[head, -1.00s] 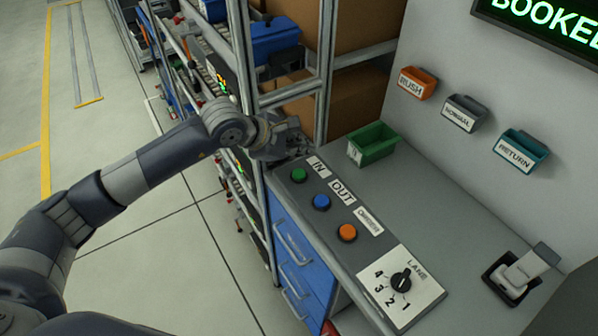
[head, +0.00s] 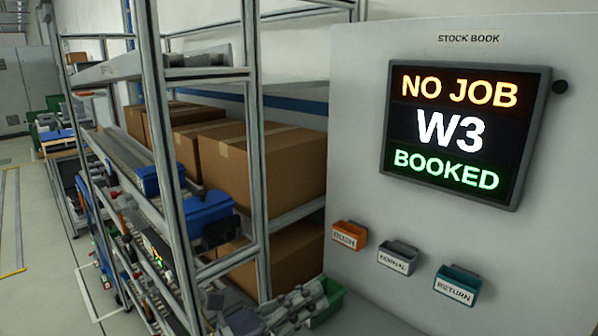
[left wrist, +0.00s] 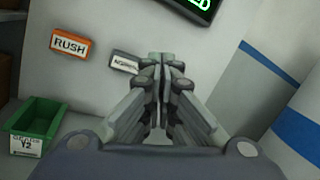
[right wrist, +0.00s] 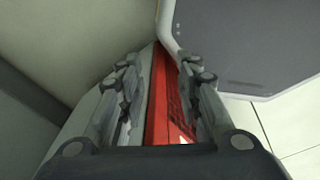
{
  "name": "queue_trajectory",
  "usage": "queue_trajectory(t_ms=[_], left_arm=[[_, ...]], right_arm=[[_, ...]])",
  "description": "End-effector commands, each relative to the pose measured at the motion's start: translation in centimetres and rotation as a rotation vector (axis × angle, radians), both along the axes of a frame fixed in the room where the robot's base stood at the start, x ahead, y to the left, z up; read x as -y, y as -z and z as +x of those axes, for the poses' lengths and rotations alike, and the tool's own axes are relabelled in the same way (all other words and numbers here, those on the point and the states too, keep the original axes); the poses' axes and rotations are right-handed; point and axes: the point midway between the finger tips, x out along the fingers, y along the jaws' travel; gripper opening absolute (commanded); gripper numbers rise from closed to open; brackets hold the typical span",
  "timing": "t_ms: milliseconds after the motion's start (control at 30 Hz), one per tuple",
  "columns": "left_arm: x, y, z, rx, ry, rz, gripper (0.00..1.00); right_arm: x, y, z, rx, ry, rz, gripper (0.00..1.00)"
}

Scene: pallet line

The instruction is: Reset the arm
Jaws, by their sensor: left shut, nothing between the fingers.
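My left gripper (head: 306,300) is at the bottom edge of the head view, in front of the green bin (head: 329,298), and most of its arm is out of frame. In the left wrist view its fingers (left wrist: 160,62) are closed together with nothing between them. They point towards the wall with the NORMAL holder (left wrist: 124,62). My right gripper (right wrist: 160,75) shows only in the right wrist view.
A screen (head: 465,135) reads NO JOB, W3, BOOKED. RUSH (head: 349,235), NORMAL (head: 397,257) and RETURN (head: 457,285) holders are on the wall below. A rack (head: 258,150) with cartons (head: 262,165) and blue bins (head: 207,217) stands left. A grey panel (right wrist: 245,45) is near the right gripper.

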Motion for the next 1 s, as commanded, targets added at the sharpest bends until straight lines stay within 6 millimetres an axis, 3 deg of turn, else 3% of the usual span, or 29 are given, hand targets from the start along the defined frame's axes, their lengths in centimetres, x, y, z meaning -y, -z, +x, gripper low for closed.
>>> queue_trajectory(t_ms=[100,233,367,467,600,700,800,1000], left_arm=[[-3.6,-3.2,0.5,-0.201,-0.102,-0.407,0.0],[-9.8,-3.0,2.1,-0.442,-0.255,-0.817,0.0],[-16.4,1.5,2.6,-0.706,-0.451,-1.191,0.0],[-20.6,7.1,1.5,-0.912,-0.627,-1.445,0.0],[-24.0,15.6,-2.6,-1.181,-0.889,-1.723,0.0],[-24.8,20.9,-6.8,-1.357,-1.08,-1.871,0.0],[-24.7,24.8,-11.2,-1.506,-1.254,-1.97,0.0],[-23.4,29.3,-19.2,-1.739,-1.548,-2.07,0.0]], right_arm=[[0.1,0.0,0.0,0.0,0.0,-0.001,0.32],[0.1,0.0,0.0,0.0,0.0,-0.001,0.32],[0.1,0.0,0.0,0.0,0.0,-0.001,0.32],[0.1,0.0,0.0,0.0,0.0,-0.001,0.32],[0.1,0.0,0.0,0.0,0.0,-0.001,0.32],[0.1,0.0,0.0,0.0,0.0,-0.001,0.32],[0.1,0.0,0.0,0.0,0.0,-0.001,0.32],[0.1,0.0,0.0,0.0,0.0,-0.001,0.32]])
